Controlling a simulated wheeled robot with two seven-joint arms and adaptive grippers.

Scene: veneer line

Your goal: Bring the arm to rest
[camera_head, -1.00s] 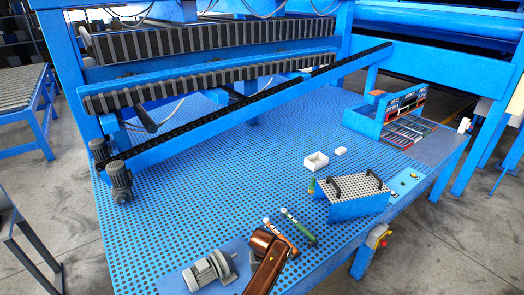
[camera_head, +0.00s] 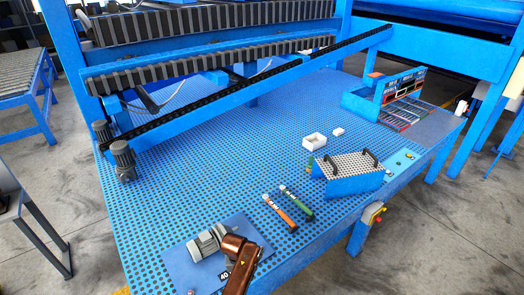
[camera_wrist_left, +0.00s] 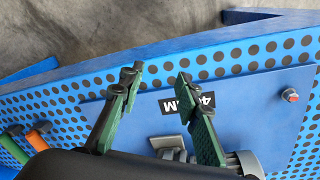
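My brown arm link (camera_head: 240,262) comes in at the bottom of the head view, in front of the grey motor (camera_head: 206,243). My left gripper (camera_wrist_left: 158,80) shows in the left wrist view. Its green-padded fingers are apart, with nothing between them, over the blue mounting plate (camera_wrist_left: 262,112). A black label (camera_wrist_left: 188,102) lies behind its fingers. Part of the motor (camera_wrist_left: 240,160) shows beside and below the right finger; the rest is hidden by the gripper body. My right gripper is in neither view.
An orange-handled tool (camera_head: 282,212) and a green-handled tool (camera_head: 298,203) lie right of the motor on the perforated blue table (camera_head: 215,170). Behind them are a white box (camera_head: 314,141) and a blue fixture with black handles (camera_head: 350,180). The table's middle is clear.

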